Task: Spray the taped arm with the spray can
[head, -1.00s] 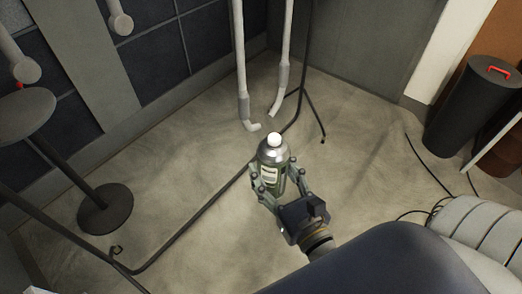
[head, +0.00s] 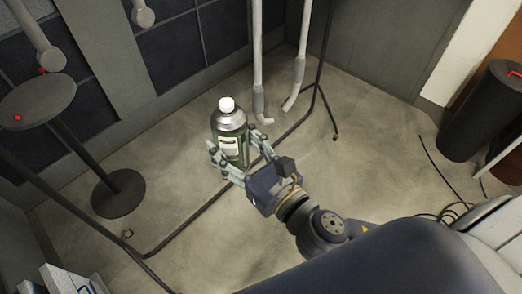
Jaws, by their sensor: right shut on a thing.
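The spray can (head: 229,137) is green and silver with a white cap and a pale label. My right gripper (head: 228,160) is shut around its body and holds it upright, cap up. Two pale grey arms (head: 257,60) hang from above behind the can, their ends near the floor in the picture; the second one (head: 300,60) is to the right. A grey band shows on their lower parts, but I cannot tell whether it is tape. My left gripper is not in view.
A thin dark rack frame (head: 215,205) crosses the floor. A round dark stool (head: 38,102) with a small red item stands at the left. A dark bin (head: 483,115) and loose cables are at the right. A white box (head: 68,281) is at the lower left.

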